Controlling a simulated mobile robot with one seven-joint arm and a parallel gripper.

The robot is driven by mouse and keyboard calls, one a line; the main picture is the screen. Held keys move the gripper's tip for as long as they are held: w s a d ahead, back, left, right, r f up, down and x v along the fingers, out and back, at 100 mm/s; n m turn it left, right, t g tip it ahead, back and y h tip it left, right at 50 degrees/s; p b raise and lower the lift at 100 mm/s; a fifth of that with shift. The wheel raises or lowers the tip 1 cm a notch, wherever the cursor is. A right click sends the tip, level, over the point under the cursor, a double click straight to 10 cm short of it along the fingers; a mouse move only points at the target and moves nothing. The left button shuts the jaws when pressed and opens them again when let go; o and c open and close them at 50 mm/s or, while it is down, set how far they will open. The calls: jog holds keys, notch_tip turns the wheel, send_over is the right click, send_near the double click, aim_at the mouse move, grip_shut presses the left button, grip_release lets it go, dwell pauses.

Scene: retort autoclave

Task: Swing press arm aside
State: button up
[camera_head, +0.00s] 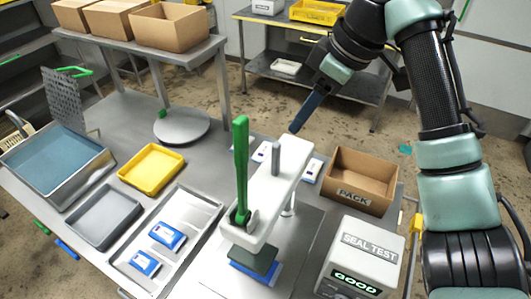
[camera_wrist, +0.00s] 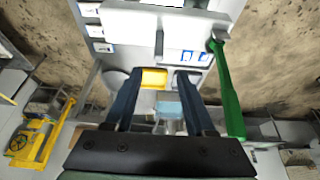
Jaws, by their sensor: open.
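The press arm (camera_head: 268,195) is a white bar on a post, reaching over a dark press pad (camera_head: 252,258) that sits on a blue-edged item. A green lever (camera_head: 241,165) stands upright at its near end, and a short grey peg (camera_head: 276,160) rises from its top. My gripper (camera_head: 293,129) is open and empty, its dark blue fingers just above and beyond the far end of the bar. In the wrist view, my open fingers (camera_wrist: 158,72) point toward the white bar (camera_wrist: 190,18), with the green lever (camera_wrist: 226,90) at right. Contact with the bar cannot be told.
A cardboard PACK box (camera_head: 362,180) and a SEAL TEST unit (camera_head: 362,255) reading GOOD stand to the right. To the left are a tray of blue-white packs (camera_head: 197,215), a yellow tray (camera_head: 151,166), a grey tray (camera_head: 106,215) and a blue-filled basin (camera_head: 52,160).

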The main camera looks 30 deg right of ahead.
aim_at(280, 145)
jog(key=p+x, duration=0.1)
jog(key=x, duration=1.2)
jog(key=shift+w+f, duration=0.1)
jog(key=shift+f, duration=0.1)
jog(key=shift+c, duration=0.3)
grip_shut()
dwell(0.7)
